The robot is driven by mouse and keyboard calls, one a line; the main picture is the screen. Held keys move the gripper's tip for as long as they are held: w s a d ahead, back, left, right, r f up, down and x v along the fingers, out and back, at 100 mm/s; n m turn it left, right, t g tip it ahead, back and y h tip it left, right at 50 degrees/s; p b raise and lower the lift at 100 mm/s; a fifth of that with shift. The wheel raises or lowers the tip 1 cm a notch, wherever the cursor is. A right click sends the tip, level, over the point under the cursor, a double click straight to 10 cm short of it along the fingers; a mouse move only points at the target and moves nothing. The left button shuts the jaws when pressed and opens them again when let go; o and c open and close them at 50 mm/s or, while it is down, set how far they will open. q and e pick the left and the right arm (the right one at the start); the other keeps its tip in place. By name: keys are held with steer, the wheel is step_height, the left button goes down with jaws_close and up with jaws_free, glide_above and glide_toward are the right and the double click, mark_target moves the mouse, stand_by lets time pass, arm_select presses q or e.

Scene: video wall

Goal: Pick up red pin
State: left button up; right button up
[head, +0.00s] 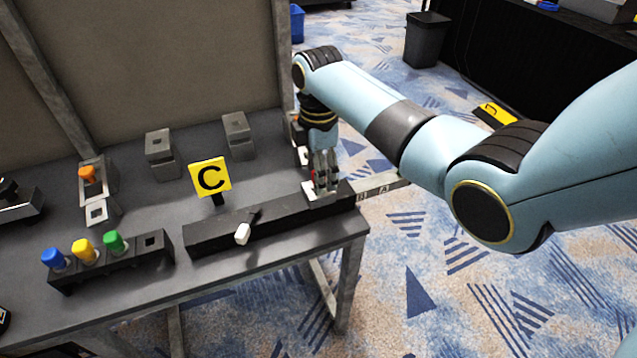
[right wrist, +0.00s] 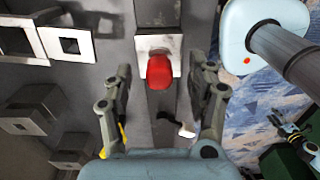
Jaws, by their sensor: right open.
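The red pin (right wrist: 160,72) stands in a pale square plate (right wrist: 145,45) on a dark strip in the right wrist view. In the head view only a sliver of the red pin (head: 313,176) shows beside the fingers; the rest is hidden. My right gripper (head: 322,188) points down at the right end of the bench. It is open, with one finger on each side of the red pin in the right wrist view (right wrist: 162,72), and gaps show on both sides. My left gripper is not in view.
A black rack (head: 120,262) holds blue, yellow and green pins, with an empty square hole at its right end. An orange pin (head: 88,175) sits in a grey block. A yellow C sign (head: 210,178) and a white-tipped lever (head: 243,234) stand left of my right gripper.

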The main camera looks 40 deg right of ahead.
step_height(320, 180, down, 2)
steer(key=shift+f, duration=0.15)
jaws_close()
stand_by(0.3)
step_height(320, 180, up, 10)
steer(key=shift+r, duration=0.1)
stand_by(0.4)
steer(key=shift+p, duration=0.4)
steer(key=shift+p, duration=0.45)
